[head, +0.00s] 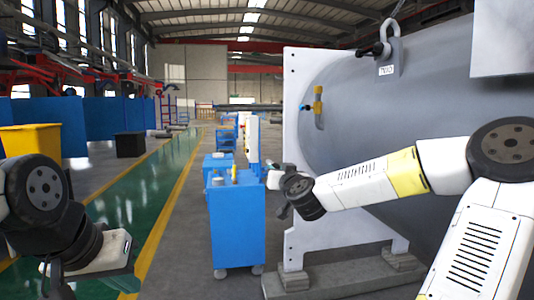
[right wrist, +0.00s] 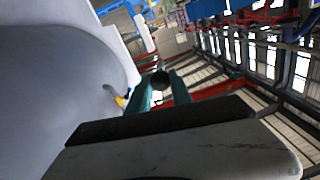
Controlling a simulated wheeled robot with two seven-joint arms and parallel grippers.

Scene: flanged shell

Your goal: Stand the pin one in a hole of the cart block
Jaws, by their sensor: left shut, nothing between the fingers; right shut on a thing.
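My right gripper (head: 272,178) is above and beside the right edge of the blue cart (head: 238,230) in the head view. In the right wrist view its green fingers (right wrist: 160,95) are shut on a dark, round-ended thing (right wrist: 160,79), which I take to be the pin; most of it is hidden. A small grey piece (head: 217,181) and a small yellow piece (head: 234,173) show on the cart top. I cannot tell the block or its holes at this size. My left gripper (head: 105,255) is low at the left, away from the cart, its fingertips barely visible.
A large grey shell (head: 400,110) with a white flange (head: 300,130) stands right of the cart. A yellow bin (head: 32,140) is at the left. The green floor lane (head: 150,205) is clear.

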